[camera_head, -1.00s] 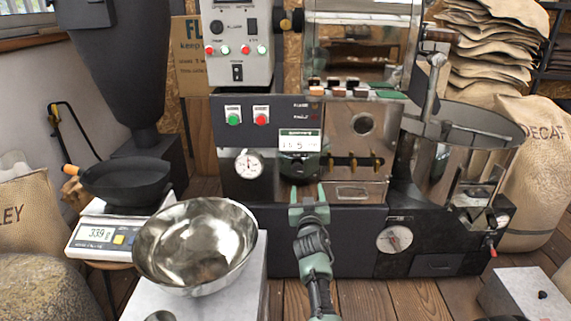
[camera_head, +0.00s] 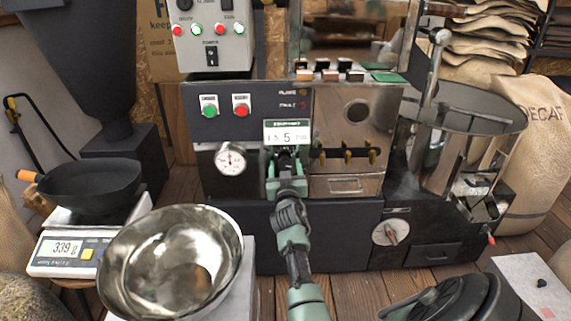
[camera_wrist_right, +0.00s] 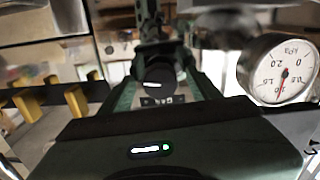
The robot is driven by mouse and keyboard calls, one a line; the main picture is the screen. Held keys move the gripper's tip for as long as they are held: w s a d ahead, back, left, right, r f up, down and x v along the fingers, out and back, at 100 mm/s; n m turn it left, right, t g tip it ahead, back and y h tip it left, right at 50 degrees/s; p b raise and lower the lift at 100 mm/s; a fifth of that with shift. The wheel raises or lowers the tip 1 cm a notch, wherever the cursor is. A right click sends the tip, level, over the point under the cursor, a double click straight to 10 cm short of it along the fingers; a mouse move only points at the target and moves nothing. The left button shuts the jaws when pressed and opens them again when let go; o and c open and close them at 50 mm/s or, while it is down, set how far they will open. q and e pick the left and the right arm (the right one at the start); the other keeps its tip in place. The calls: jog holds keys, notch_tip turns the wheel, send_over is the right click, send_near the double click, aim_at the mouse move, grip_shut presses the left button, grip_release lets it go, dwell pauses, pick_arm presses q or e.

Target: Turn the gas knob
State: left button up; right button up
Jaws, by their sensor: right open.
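The gas knob is a dark round knob with a pale pointer mark (camera_wrist_right: 158,78) in the right wrist view. In the head view it is mostly hidden behind my right gripper, under the white number label (camera_head: 287,132) on the roaster's front. My right gripper (camera_head: 287,170) is open at the panel, just below that label. In the right wrist view its green fingers lie on either side of the knob; I cannot tell whether they touch it. My left gripper is not in view.
A pressure gauge (camera_head: 230,159) is close to the left of my right gripper. Brass levers (camera_head: 347,157) stick out to its right. A steel bowl (camera_head: 172,225) and a scale (camera_head: 62,250) with a black pan stand at the left.

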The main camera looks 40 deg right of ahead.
jog(key=shift+r, duration=0.1)
jog(key=shift+c, duration=0.5)
grip_shut()
